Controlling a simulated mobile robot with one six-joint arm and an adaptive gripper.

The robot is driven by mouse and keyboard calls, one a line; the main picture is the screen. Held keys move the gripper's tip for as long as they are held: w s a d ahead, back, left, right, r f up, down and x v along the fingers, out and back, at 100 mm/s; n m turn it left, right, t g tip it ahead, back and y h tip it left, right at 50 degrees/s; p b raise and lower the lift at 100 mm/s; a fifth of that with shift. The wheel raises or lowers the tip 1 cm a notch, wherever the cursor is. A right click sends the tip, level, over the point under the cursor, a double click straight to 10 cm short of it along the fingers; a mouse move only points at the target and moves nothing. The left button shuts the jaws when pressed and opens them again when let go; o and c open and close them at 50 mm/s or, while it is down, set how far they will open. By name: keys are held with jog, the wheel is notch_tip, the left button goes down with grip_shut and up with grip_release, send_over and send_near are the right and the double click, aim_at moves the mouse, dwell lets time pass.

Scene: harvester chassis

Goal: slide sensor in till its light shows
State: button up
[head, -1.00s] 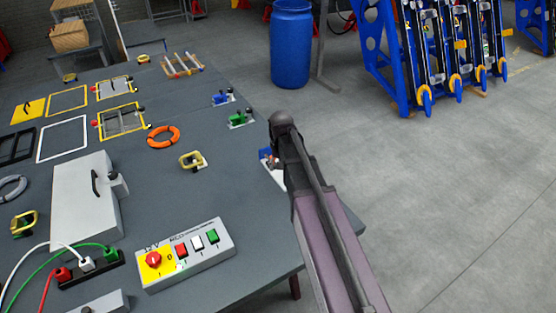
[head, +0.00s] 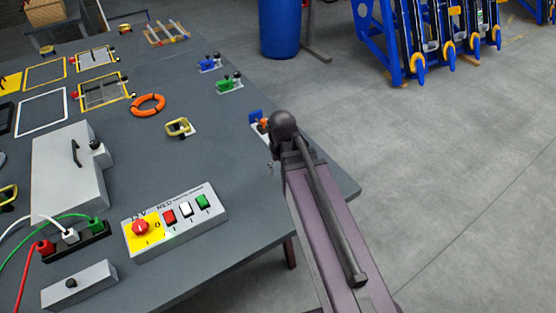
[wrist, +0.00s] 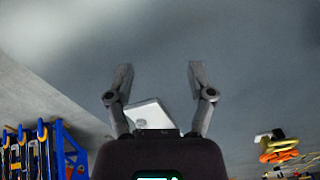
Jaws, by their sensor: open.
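A small fixture with a blue bracket (head: 255,117) and an orange part sits on a white plate near the table's right edge, partly hidden behind my arm. Similar small fixtures, one blue (head: 210,64) and one green (head: 229,83), stand farther back on white plates. I cannot tell for sure which part is the sensor, and I make out no lit sensor light. In the wrist view my gripper (wrist: 160,68) is open, its two fingers apart with nothing between the tips. A white plate (wrist: 150,114) shows beyond the finger bases. In the head view my arm mostly hides the gripper.
The grey table (head: 235,145) also holds a switch box (head: 175,222), a light grey case (head: 68,172), an orange ring (head: 147,105) and a yellow handle (head: 180,128). A blue barrel (head: 279,28) and blue racks (head: 428,40) stand beyond. Floor at right is clear.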

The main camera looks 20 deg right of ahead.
jog(key=s+f, duration=0.1)
jog(key=s, duration=0.1)
jog(key=s+f+b, duration=0.1)
jog(key=shift+s+f+b, duration=0.1)
jog(key=shift+s+b, duration=0.2)
jog(key=shift+s, duration=0.55)
jog(key=shift+w, duration=0.1)
